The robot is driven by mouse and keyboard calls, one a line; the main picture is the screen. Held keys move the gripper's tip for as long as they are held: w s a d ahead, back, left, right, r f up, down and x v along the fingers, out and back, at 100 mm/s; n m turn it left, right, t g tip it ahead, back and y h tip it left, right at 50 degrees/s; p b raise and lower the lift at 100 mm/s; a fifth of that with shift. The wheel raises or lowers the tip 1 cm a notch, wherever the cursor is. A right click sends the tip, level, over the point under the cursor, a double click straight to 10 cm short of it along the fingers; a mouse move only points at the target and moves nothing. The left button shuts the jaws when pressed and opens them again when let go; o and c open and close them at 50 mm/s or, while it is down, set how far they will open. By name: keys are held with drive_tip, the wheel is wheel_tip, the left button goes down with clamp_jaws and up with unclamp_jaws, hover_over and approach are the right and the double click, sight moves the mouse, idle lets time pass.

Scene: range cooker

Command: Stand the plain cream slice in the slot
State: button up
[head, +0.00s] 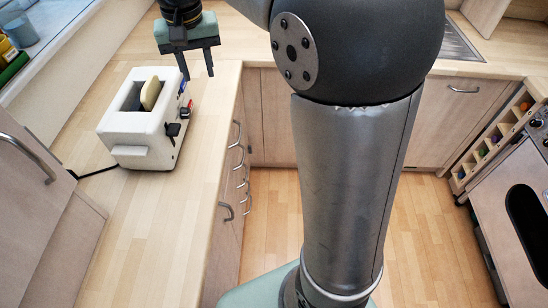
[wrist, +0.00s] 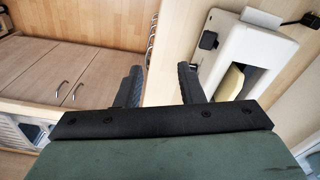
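The cream slice (head: 151,93) stands upright in the slot of the white toaster (head: 138,132), with its top part above the slot. My gripper (head: 198,74) is above and to the right of the toaster, by the counter edge. Its two fingers (wrist: 158,84) are apart with nothing between them. It does not touch the slice.
The toaster stands on a wooden counter (head: 75,215) with its black cord to the left. Levers and knobs are on its right side. A window sill with jars is at the upper left. Cupboards (head: 432,115) and an oven (head: 520,200) are across the floor.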

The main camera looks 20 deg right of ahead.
drive_tip(key=s+d+f, duration=0.2)
drive_tip(key=s+f, duration=0.2)
drive_tip(key=s, duration=0.3)
drive_tip(key=s+d+f+n, duration=0.1)
drive_tip(key=s+f, duration=0.3)
drive_tip(key=s, duration=0.4)
drive_tip(key=s+d+f, duration=0.3)
drive_tip(key=s+f, duration=0.1)
drive_tip(key=s, duration=0.4)
drive_tip(key=shift+d+f+n, duration=0.4)
drive_tip(key=shift+s+f, duration=0.1)
